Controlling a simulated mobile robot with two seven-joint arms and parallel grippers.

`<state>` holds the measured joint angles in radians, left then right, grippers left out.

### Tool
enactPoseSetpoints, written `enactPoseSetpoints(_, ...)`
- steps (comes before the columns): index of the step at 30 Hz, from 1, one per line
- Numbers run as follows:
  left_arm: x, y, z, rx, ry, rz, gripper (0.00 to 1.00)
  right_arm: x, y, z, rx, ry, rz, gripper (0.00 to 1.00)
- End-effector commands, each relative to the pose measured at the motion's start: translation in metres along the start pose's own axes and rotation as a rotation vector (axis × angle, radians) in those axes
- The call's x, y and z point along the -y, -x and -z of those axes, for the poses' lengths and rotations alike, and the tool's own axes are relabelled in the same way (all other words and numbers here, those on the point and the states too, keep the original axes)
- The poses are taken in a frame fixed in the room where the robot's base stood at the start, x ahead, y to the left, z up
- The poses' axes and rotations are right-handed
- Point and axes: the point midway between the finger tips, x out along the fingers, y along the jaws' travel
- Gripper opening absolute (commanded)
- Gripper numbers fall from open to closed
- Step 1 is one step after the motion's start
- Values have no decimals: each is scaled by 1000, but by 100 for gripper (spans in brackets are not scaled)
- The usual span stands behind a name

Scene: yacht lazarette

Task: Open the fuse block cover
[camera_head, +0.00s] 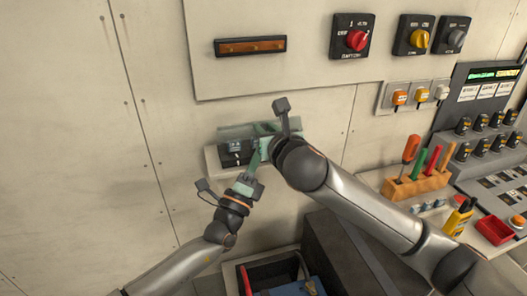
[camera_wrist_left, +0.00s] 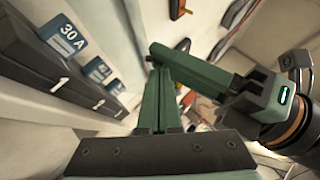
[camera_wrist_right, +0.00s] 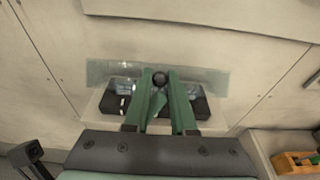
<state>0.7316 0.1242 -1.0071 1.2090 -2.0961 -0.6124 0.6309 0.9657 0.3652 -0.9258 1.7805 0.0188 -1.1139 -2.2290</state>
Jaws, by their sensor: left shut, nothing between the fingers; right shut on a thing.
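The fuse block (camera_head: 213,160) is on the wall, a pale base with dark fuse holders. Its translucent greenish cover (camera_head: 232,130) is raised along the block's upper side. In the right wrist view the cover (camera_wrist_right: 105,73) spans above the block (camera_wrist_right: 95,104). My right gripper (camera_head: 264,129) is shut on the cover's dark round knob (camera_wrist_right: 160,77). My left gripper (camera_head: 257,152) is shut and empty, just below the right fingers, in front of the block. The left wrist view shows uncovered fuse holders (camera_wrist_left: 65,68) with a "30 A" label. My right fingers hide part of the block.
Rotary switches (camera_head: 356,40) and an orange-brown strip (camera_head: 250,45) are on the panel above. A tool rack (camera_head: 412,186), a red bin (camera_head: 494,230) and a control console stand right. An open box (camera_head: 232,275) is below. Bare wall lies left.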

Motion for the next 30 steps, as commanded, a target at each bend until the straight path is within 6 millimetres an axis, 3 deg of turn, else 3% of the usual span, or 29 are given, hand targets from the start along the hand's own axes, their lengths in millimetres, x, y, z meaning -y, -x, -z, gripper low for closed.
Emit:
enactPoseSetpoints(18, 6, -12, -12, 8, 0, 5, 0, 0, 0, 0, 0, 0, 0, 0)
enactPoseSetpoints(19, 6, -12, -13, 8, -1, 5, 0, 0, 0, 0, -1, 0, -1, 27)
enactPoseSetpoints(26, 6, -12, -12, 6, 0, 5, 0, 0, 0, 2, -5, 1, 0, 53)
enactPoseSetpoints(30, 6, -11, -10, 4, 1, 4, 0, 0, 0, 2, -4, 0, 1, 53)
